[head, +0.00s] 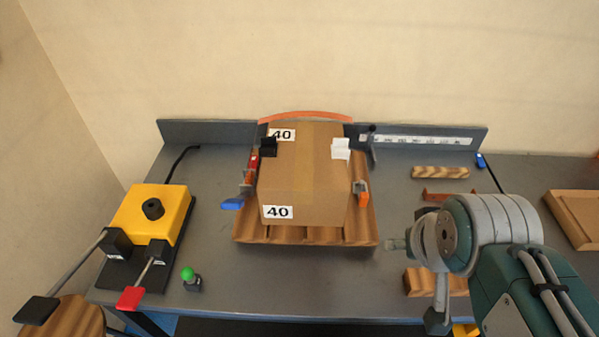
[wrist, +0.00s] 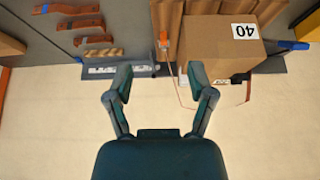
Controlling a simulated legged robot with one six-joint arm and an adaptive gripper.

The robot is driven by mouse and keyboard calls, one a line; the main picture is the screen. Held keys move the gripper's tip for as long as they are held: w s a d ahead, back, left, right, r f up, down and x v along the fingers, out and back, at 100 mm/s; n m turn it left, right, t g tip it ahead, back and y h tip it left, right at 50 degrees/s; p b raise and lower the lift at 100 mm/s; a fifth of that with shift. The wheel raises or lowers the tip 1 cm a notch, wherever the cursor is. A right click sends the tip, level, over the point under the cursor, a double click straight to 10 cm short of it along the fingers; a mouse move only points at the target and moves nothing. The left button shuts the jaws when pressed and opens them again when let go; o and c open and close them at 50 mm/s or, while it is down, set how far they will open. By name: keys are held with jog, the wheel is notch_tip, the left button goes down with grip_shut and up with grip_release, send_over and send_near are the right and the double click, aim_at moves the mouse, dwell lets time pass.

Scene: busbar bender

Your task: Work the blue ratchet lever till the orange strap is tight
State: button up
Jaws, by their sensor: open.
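A cardboard box (head: 306,185) labelled 40 stands on a wooden pallet (head: 300,237) at the middle of the bench. The orange strap (head: 305,115) bows up in a loose arc behind the box top. The blue ratchet lever (head: 233,203) sticks out low at the box's left side, below a red part (head: 253,163). In the wrist view the lever (wrist: 292,45) shows beyond the box. An orange fitting (head: 362,193) is at the box's right side. My gripper (wrist: 158,72) is open and empty, apart from the lever. My arm stands at the right in the head view.
A yellow box (head: 152,212) with a black knob and two levers stands on the left. A green-topped button (head: 189,276) stands near the front edge. Wooden blocks (head: 440,172) and a brown bracket (head: 447,196) lie to the right. A grey upright rail (head: 215,130) runs along the back.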

jog(key=shift+w+r, duration=0.1)
jog(key=c, duration=0.7)
jog(key=shift+g+y, duration=0.3)
jog(key=shift+g, duration=0.3)
jog(key=w+a+r, duration=0.1)
jog(key=w, duration=0.1)
jog(key=w+a+r, duration=0.1)
jog(key=w+a, duration=0.1)
jog(key=w+a+r, duration=0.1)
jog(key=w+r, duration=0.1)
jog(key=shift+a, duration=0.2)
grip_shut()
jog(key=w+a+g, duration=0.1)
jog(key=w+a, duration=0.3)
jog(key=a, duration=0.5)
jog(key=w+a+f+g, duration=0.1)
jog(key=w+a, duration=0.4)
jog(key=a, duration=0.4)
jog(key=w+a+g, duration=0.1)
jog(key=w+a, duration=0.4)
jog(key=a, duration=0.4)
jog(key=shift+a+f, duration=0.25)
